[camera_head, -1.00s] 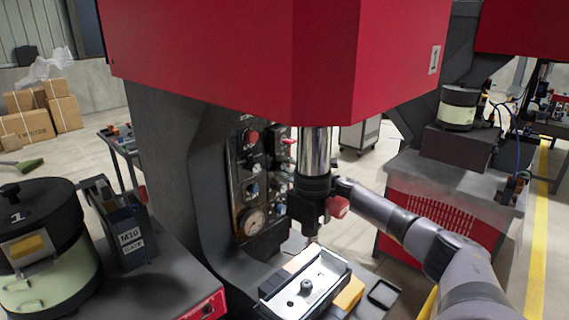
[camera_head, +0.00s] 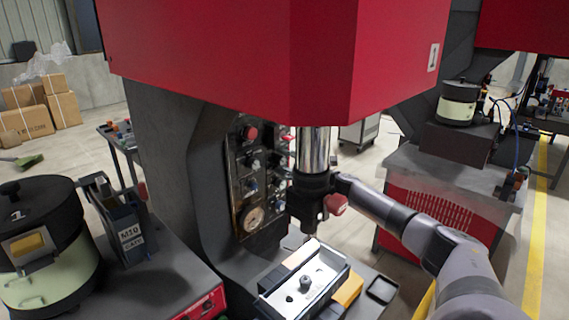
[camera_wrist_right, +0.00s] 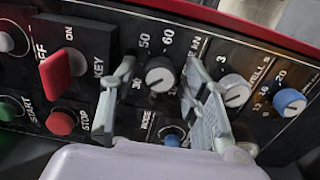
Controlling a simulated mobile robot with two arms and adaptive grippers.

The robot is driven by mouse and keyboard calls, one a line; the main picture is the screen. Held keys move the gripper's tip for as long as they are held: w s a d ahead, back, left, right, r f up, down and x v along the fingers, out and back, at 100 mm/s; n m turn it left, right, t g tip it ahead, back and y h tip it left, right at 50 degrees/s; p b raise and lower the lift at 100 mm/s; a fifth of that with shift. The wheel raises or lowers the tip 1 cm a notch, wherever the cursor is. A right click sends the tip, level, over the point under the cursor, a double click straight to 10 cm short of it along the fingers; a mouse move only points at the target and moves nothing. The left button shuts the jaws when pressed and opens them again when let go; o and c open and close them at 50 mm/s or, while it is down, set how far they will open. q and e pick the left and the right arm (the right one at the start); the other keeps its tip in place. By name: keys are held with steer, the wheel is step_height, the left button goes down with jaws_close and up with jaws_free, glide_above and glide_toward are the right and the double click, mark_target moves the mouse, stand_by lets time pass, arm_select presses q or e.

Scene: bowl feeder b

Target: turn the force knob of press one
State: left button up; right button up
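Press one (camera_head: 230,50) has a red head with a "1" plate and a dark control panel (camera_head: 236,185) on its column. My right gripper (camera_wrist_right: 161,67) is open, with one finger on each side of this knob; contact is unclear. In the head view, my right arm passes behind the press ram (camera_head: 313,165), which hides the gripper. My left gripper is out of view.
A metal fixture (camera_head: 304,284) lies under the ram. A feeder bowl (camera_head: 45,250) stands at left.

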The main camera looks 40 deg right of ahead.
steer(key=shift+o, duration=0.3)
steer(key=shift+s+a, duration=0.1)
steer(key=shift+s+f, duration=0.15)
steer(key=shift+s, duration=0.4)
steer(key=s+d, duration=0.1)
steer(key=s, duration=0.9)
steer(key=shift+s, duration=0.3)
